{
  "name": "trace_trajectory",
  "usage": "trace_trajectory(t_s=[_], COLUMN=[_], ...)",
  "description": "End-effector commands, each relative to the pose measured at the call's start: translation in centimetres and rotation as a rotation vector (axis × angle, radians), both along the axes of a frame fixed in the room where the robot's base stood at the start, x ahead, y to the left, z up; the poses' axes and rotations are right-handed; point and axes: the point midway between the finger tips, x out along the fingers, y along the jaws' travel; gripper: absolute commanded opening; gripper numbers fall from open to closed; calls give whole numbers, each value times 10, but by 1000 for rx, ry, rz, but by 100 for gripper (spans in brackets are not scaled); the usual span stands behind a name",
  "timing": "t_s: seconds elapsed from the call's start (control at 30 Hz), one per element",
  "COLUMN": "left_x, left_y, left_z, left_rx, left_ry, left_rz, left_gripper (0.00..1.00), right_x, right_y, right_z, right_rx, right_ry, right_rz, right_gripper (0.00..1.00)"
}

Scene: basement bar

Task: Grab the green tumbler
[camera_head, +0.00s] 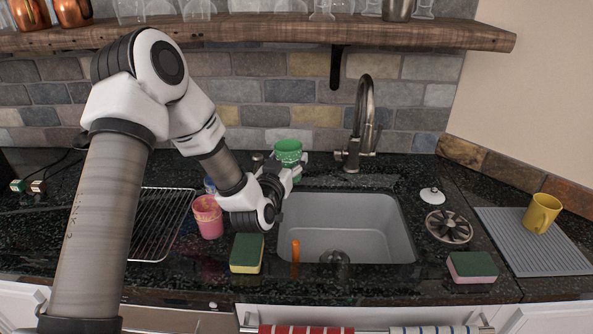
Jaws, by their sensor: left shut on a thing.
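The green tumbler (288,150) is at the back of the counter, behind the left part of the sink. My left gripper (284,172) reaches it from the front left and is shut on it. The fingers cover the tumbler's lower part, so I cannot tell whether its base touches the counter. The tumbler looks about upright. My right gripper does not show.
A pink cup (208,217) and a drying rack (160,225) are left of the sink (340,245). Sponges (247,254) lie at the front. The faucet (362,120) stands right of the tumbler. A yellow mug (541,213) stands on a grey mat (510,245). A shelf (260,33) hangs above.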

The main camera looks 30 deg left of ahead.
Motion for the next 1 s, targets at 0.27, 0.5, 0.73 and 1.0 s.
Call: trace_trajectory(t_s=[0.27,0.5,0.73,1.0], left_x=[23,23,23,23], left_y=[6,6,6,6], left_z=[1,1,1,22], left_rx=[0,0,0,-1], left_ry=[-1,-1,-1,-4], left_rz=[0,0,0,0], left_gripper=[38,9,0,0], right_x=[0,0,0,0], right_y=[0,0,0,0], right_z=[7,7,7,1], right_rx=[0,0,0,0], right_ry=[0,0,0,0], right_rz=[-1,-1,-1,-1], right_gripper=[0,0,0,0])
